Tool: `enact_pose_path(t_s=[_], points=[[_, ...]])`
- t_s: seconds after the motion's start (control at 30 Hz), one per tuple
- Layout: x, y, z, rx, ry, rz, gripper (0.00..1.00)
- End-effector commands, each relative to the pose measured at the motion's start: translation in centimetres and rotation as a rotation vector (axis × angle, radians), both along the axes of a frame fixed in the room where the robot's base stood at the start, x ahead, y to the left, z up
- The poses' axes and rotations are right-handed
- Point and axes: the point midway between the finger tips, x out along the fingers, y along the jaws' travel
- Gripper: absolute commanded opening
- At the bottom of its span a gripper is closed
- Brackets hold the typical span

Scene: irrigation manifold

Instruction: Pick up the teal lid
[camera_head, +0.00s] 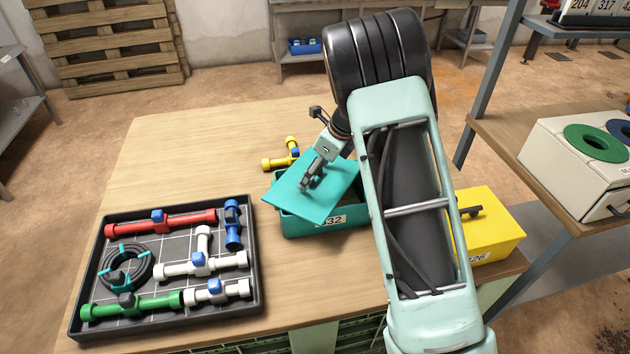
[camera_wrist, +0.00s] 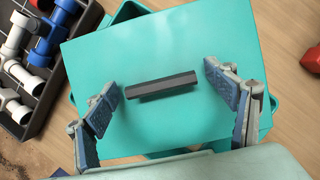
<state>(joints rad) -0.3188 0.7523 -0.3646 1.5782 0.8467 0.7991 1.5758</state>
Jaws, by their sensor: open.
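The teal lid (camera_head: 309,193) lies skewed across the top of the teal box (camera_head: 326,222), which is marked 32, and overhangs its left side. In the wrist view the lid (camera_wrist: 160,50) fills most of the picture, with a dark bar handle (camera_wrist: 160,86) in its middle. My gripper (camera_head: 308,184) is over the lid at the handle. In the wrist view my gripper (camera_wrist: 165,95) is open, one finger on each side of the handle's ends, with gaps visible. My arm hides the right part of the box in the head view.
A black tray (camera_head: 72,318) with pipe fittings and a coiled hose stands left of the box. A yellow fitting (camera_head: 283,158) lies behind it. A yellow box (camera_head: 490,225) stands to the right, partly behind my arm. The table (camera_head: 190,142) is clear at the back left.

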Motion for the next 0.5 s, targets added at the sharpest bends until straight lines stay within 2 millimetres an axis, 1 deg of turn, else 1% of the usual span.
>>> enact_pose_path(t_s=[0.17,0.5], points=[[0.03,0.01,0.05,0.000,-0.001,0.000,0.77],[0.02,-0.01,0.08,0.000,-0.001,0.000,0.40]])
